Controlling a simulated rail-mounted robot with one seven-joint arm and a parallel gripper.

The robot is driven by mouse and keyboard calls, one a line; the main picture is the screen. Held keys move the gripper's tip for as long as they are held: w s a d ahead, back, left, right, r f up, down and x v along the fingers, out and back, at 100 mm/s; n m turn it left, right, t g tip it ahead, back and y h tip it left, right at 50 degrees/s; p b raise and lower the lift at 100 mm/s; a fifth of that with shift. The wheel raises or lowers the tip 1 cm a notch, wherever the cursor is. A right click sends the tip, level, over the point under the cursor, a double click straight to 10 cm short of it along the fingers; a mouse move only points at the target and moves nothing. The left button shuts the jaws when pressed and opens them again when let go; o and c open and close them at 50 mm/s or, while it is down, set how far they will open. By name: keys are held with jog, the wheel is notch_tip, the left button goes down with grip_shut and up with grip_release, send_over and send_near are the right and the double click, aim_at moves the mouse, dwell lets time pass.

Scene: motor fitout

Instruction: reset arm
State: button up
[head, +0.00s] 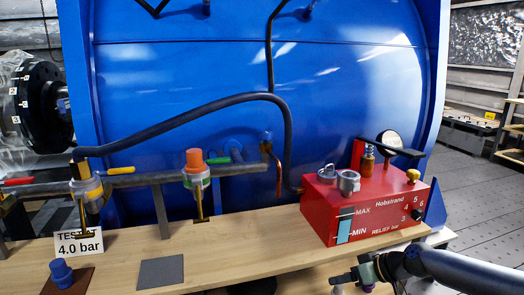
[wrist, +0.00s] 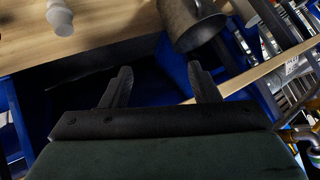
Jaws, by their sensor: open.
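My gripper (wrist: 161,84) shows in the wrist view with its two dark fingers spread wide apart. It is open, and nothing sits between the fingers. Beyond the right finger is a grey metal mug-like vessel (wrist: 188,24) at the top, apart from the fingers as far as I can see. In the head view, part of my arm (head: 440,268) reaches in from the lower right, in front of the bench and below the red box. I cannot make out the fingers there.
A wooden bench (head: 255,232) carries a red pump box (head: 365,215), a pipe with valves, a "4.0 bar" sign (head: 78,243), a blue fitting (head: 61,273) and a grey plate (head: 160,271). A large blue tank (head: 350,80) stands behind. A pale fitting (wrist: 60,17) shows in the wrist view.

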jog(key=s+a+r+g+h+p, duration=0.5)
jog(key=s+a+g+p, duration=0.2)
jog(key=s+a+p, duration=0.35)
jog(key=s+a+r+m+h+p, duration=0.1)
jog(key=s+r+m+p, duration=0.1)
jog(key=s+r+p, duration=0.5)
jog(key=s+a+r+m+t+h+p, duration=0.1)
jog(key=s+r+p, duration=0.6)
jog(key=r, duration=1.2)
jog(key=shift+s+r+m+t+h, duration=0.15)
jog(key=shift+s+m+t+h, duration=0.15)
jog(key=shift+s+m, duration=0.3)
